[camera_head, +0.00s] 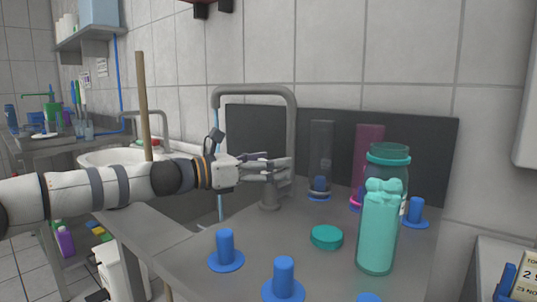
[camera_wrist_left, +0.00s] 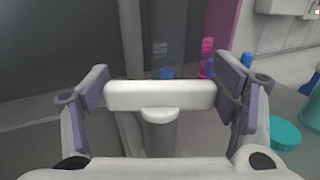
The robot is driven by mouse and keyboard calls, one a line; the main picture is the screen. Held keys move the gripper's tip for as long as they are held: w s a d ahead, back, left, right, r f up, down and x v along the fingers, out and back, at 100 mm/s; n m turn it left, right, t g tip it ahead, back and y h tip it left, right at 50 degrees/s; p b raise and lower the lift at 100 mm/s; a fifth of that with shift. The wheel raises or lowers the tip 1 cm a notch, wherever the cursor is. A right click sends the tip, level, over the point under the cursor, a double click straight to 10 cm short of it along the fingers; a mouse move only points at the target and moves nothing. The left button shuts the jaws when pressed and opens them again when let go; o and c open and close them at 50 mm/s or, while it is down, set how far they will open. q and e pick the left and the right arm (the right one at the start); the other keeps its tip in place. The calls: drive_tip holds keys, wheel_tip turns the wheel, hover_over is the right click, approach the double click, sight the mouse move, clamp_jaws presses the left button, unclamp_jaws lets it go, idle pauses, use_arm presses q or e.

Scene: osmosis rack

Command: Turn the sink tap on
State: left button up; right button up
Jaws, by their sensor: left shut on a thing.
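The sink tap (camera_head: 291,115) is a tall grey arched pipe on the counter, standing on a round base. My left gripper (camera_head: 278,168) reaches in from the left beside the tap's upright pipe. In the left wrist view, my left gripper (camera_wrist_left: 164,88) has its two purple-padded fingers at the ends of a pale crossbar, the tap handle (camera_wrist_left: 160,95), on a short grey stem. The gripper is shut on this handle. The fingers mostly hide the handle in the head view. A thin light-blue line drops from the spout; it looks like water. My right gripper is not in view.
Blue pegs (camera_head: 226,248) stand on the front counter. A teal jar (camera_head: 377,235) and a teal lid (camera_head: 326,237) are to the right. A grey and a pink tube (camera_head: 368,150) stand behind. A wooden pole (camera_head: 143,100) rises behind my arm.

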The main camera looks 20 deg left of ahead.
use_arm(q)
drive_tip(key=shift+r+m+g+h, duration=0.1)
drive_tip(key=shift+m+g+h, duration=0.6)
drive_tip(key=shift+g, duration=0.4)
drive_tip(key=o, duration=1.2)
drive_tip(key=shift+c, duration=0.2)
drive_tip(key=v, duration=1.2)
drive_tip(key=shift+f, duration=0.25)
